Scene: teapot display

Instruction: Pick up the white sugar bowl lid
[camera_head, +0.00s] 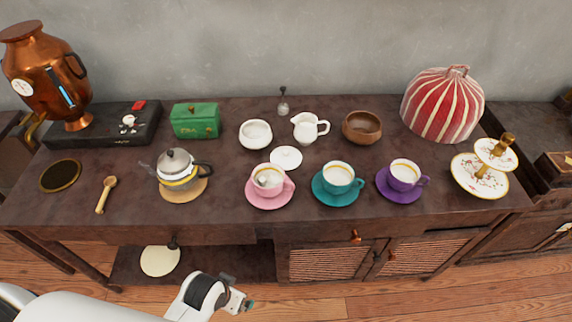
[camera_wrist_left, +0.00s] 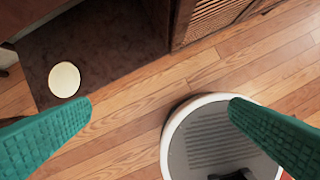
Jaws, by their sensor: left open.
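The white sugar bowl lid (camera_head: 286,158) lies on the dark wooden table as a small round disc, just in front and to the right of the open white sugar bowl (camera_head: 255,134). My left gripper (camera_head: 240,303) is low in front of the table, below its top and well apart from the lid. In the left wrist view the two green finger pads (camera_wrist_left: 162,106) are wide apart with nothing between them. The lid is not in that view. My right gripper is not in view.
A pink cup (camera_head: 268,182), a teal cup (camera_head: 340,176), a teapot (camera_head: 180,170) and a white creamer (camera_head: 306,127) stand around the lid. The table's front edge (camera_head: 230,229) lies between gripper and lid. A cream disc (camera_wrist_left: 64,80) sits on the lower shelf.

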